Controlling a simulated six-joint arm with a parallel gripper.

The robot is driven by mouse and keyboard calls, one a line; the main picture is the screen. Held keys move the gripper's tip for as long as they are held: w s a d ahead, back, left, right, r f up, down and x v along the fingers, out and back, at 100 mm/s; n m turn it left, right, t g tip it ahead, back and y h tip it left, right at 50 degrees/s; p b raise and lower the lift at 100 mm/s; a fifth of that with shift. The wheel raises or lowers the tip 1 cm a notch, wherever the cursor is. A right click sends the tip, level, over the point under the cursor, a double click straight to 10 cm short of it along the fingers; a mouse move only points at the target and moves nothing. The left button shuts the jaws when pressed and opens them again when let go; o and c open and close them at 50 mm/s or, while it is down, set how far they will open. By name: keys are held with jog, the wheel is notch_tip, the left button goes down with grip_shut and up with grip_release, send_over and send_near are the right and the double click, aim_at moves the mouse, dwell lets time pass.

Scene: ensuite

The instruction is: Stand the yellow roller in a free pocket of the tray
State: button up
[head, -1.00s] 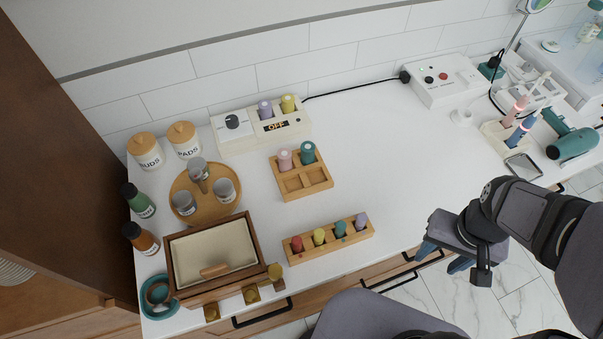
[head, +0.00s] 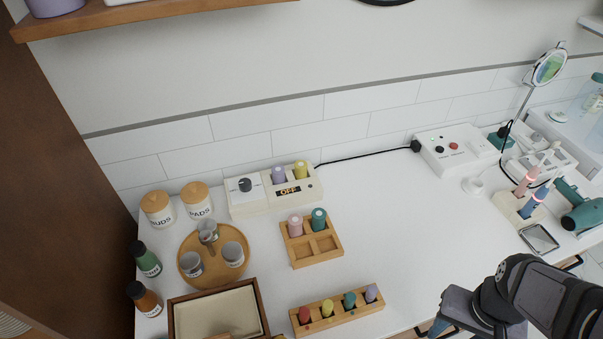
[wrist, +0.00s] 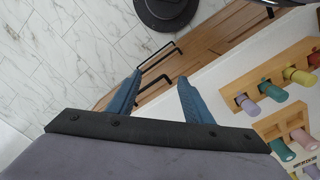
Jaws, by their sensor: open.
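A yellow roller (head: 301,170) stands beside a lilac roller (head: 278,175) in the white heater box (head: 250,205), whose display reads OFF. A yellow piece (head: 327,307) also sits in the front wooden rack (head: 345,316), between red and teal ones. The wooden tray (head: 318,259) has four pockets. Its back two hold a pink roller (head: 295,225) and a teal roller (head: 318,219); its front two are empty. My gripper (wrist: 160,76) is open and empty, out past the counter's front edge, right of the rack. In the head view its blue fingers are partly cut off.
A round wooden tray with cups (head: 210,268), jars, bottles and a wooden box (head: 215,312) fill the left. A white box with buttons (head: 455,150), hair dryer (head: 582,217) and brushes stand right. Counter between tray and right-hand things is clear.

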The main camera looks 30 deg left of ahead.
jog(key=shift+c, duration=1)
